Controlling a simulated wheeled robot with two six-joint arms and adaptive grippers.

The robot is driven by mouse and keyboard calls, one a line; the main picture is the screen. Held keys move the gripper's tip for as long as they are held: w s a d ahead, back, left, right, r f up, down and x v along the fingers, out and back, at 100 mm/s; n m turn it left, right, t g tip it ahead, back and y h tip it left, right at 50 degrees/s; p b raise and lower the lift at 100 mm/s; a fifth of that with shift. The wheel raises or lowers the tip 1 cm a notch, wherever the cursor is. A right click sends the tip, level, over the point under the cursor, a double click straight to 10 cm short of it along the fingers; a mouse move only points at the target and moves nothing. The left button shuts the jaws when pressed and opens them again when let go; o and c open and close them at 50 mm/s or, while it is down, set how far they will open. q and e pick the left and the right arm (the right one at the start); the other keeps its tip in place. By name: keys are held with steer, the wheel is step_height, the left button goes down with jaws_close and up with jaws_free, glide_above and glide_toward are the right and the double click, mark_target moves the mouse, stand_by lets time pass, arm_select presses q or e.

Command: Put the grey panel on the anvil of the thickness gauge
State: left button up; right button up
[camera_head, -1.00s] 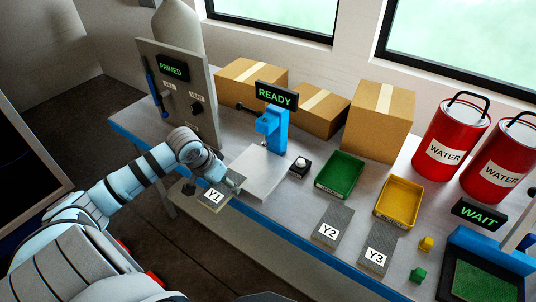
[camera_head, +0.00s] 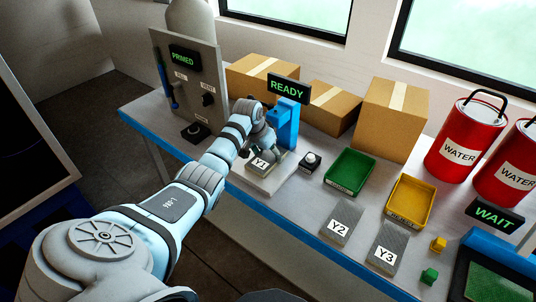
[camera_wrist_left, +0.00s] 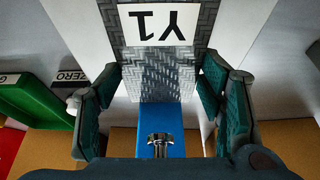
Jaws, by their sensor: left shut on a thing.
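The grey panel marked Y1 (camera_head: 261,164) is between the fingers of my left gripper (camera_head: 264,152), which is shut on it. The panel is over the pale base plate (camera_head: 281,184) of the blue thickness gauge (camera_head: 286,121), close in front of its column. In the left wrist view the woven grey panel (camera_wrist_left: 153,75) lies between the dark green finger pads, with the blue gauge part (camera_wrist_left: 158,118) just beyond its edge. The anvil is hidden by the gripper and panel, and I cannot tell whether the panel touches it. My right gripper is not in view.
A READY sign (camera_head: 287,88) tops the gauge. A small button box (camera_head: 309,162), a green tray (camera_head: 350,171) and a yellow tray (camera_head: 410,200) stand to its right. Panels Y2 (camera_head: 342,222) and Y3 (camera_head: 387,248) lie in front. Cardboard boxes (camera_head: 392,118) stand behind.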

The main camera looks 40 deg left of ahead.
mark_target(260, 164)
arm_select(q)
steer(key=shift+w+f, duration=0.15)
steer(key=shift+f, duration=0.05)
steer(key=o, duration=1.3)
steer(key=shift+r, duration=0.15)
steer(key=shift+r, duration=0.4)
steer(key=p+v, duration=0.3)
steer(key=v, duration=0.8)
